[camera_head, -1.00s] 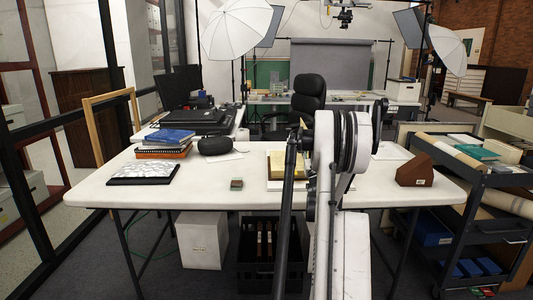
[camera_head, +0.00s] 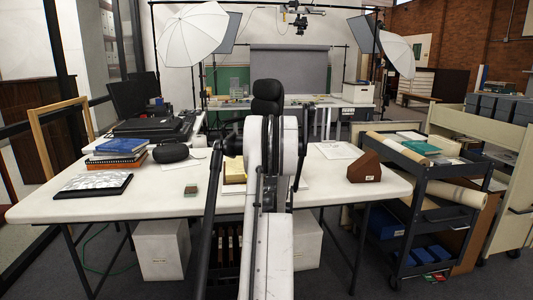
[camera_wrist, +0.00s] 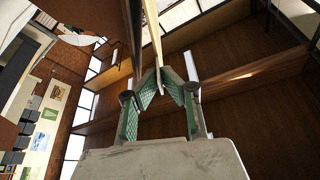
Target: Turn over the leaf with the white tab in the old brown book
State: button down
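The book (camera_head: 234,168) lies on the white table (camera_head: 140,205), with yellowish-cream pages showing just left of my arm. The arm hides its right part and my gripper in the head view. In the wrist view my gripper (camera_wrist: 161,80) has its two green-padded fingers drawn together at the tips. A thin cream strip, seemingly a leaf (camera_wrist: 154,35), runs down between the fingertips, with a dark brown edge beside it. I cannot make out a white tab or the leaf's other end.
A brown wedge-shaped box (camera_head: 365,167) stands on the table's right. A dark cart (camera_head: 425,195) stands close to the right. The table's front left is mostly clear.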

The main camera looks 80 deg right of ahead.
jog(key=c, duration=2)
grip_release()
jog(key=shift+o, duration=0.2)
jog(key=v, duration=1.2)
